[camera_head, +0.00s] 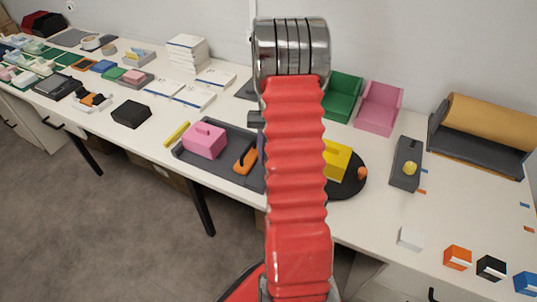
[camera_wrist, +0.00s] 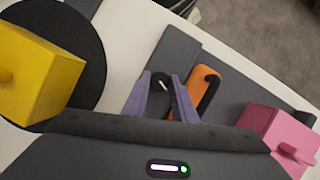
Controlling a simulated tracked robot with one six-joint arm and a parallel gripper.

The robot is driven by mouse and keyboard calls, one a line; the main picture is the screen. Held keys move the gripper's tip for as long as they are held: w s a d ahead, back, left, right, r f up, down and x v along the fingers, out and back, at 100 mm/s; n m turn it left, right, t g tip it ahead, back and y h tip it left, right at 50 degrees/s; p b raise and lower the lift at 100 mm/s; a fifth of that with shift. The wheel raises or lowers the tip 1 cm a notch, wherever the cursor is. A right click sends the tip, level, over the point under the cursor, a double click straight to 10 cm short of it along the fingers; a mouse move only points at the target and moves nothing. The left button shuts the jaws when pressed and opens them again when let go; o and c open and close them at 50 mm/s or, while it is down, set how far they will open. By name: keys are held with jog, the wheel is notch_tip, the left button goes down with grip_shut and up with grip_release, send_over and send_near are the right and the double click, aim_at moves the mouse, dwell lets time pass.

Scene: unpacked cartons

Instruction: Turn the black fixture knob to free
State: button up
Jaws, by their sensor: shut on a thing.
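The black fixture knob (camera_wrist: 160,80) is a small round black piece with a white mark, on a dark grey base (camera_wrist: 178,52) in the wrist view. My gripper (camera_wrist: 161,88) has two purple fingers, one on each side of the knob, and is shut on it. The mark slants, and I cannot tell which setting it points to. An orange block (camera_wrist: 207,88) with a black handle lies just right of the fingers. In the head view my red arm hides the knob and most of the gripper; the grey base (camera_head: 188,153) shows left of it.
A pink block (camera_head: 204,140) stands on the base's left part. A yellow block (camera_head: 337,160) sits on a round black plate (camera_head: 348,187) to the right. A grey fixture with a yellow knob (camera_head: 409,168) stands farther right. The table's front right holds small coloured cubes.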

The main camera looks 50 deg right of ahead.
jog(key=n, duration=0.2)
jog(key=n+g+h, duration=0.1)
jog(key=n, duration=0.1)
jog(key=shift+w+r+n, duration=0.1)
jog(key=shift+w+n, duration=0.3)
jog(key=shift+h, duration=0.3)
jog(key=o, duration=1)
jog(key=shift+s+a, duration=0.1)
jog(key=shift+s, duration=0.05)
jog(key=shift+o, duration=0.2)
jog(key=v, duration=1.3)
jog(key=shift+w+r, duration=0.25)
